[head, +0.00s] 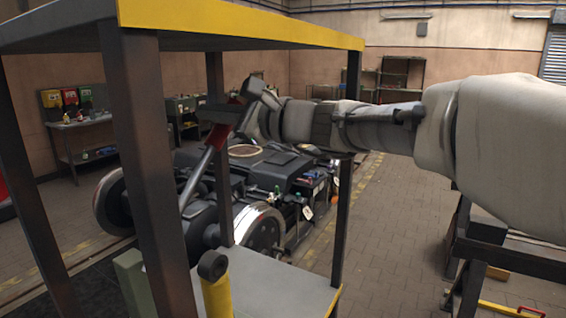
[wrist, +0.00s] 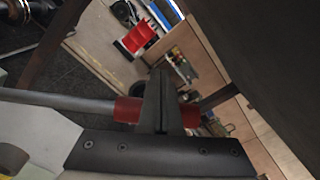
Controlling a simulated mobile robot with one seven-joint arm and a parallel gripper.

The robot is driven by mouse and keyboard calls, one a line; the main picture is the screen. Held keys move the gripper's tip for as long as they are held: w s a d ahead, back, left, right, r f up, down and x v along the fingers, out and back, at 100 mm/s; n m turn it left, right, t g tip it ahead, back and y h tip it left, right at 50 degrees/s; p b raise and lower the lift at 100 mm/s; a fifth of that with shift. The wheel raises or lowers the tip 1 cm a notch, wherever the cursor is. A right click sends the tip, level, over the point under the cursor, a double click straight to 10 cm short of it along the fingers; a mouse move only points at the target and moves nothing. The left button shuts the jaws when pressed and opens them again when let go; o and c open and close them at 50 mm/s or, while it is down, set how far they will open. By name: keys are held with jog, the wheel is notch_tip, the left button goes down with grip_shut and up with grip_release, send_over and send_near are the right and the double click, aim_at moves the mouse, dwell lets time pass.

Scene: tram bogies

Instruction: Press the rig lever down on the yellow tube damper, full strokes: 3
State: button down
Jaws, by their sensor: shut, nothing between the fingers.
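The rig lever (head: 203,165) is a grey bar slanting up to the right, with a red grip (head: 220,135) near its upper end. My gripper (head: 243,103) is at the upper end of the lever, beside the red grip. In the wrist view, my shut fingers (wrist: 160,85) lie across the red grip (wrist: 128,110), which shows on both sides of them; I cannot tell whether they touch. The grey bar (wrist: 60,100) runs left from the grip. The yellow tube damper (head: 217,293) has a dark eye on top and is cut off by the lower edge.
A dark frame post (head: 150,170) and a yellow-edged top (head: 240,22) enclose the rig. A grey plate (head: 280,285) lies beside the damper. A bogie with a wheel (head: 262,232) stands behind. A dark bench (head: 510,255) is at right; the paved floor (head: 395,220) between is clear.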

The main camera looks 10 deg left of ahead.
aim_at(232, 127)
jog(key=shift+w+d+f+b, duration=0.2)
jog(key=shift+w+f+b, duration=0.35)
jog(key=shift+w+f, duration=0.15)
jog(key=shift+w+d+f+b, duration=0.2)
jog(key=shift+w+f+b, duration=0.3)
jog(key=shift+w+f, duration=0.15)
jog(key=shift+f, duration=0.1)
jog(key=shift+w+d+f+b, duration=0.15)
jog(key=shift+w+f+b, duration=0.45)
jog(key=shift+f, duration=0.1)
jog(key=shift+w+d+f+b, duration=0.15)
jog(key=shift+w+f+b, duration=0.4)
jog(key=shift+f, duration=0.15)
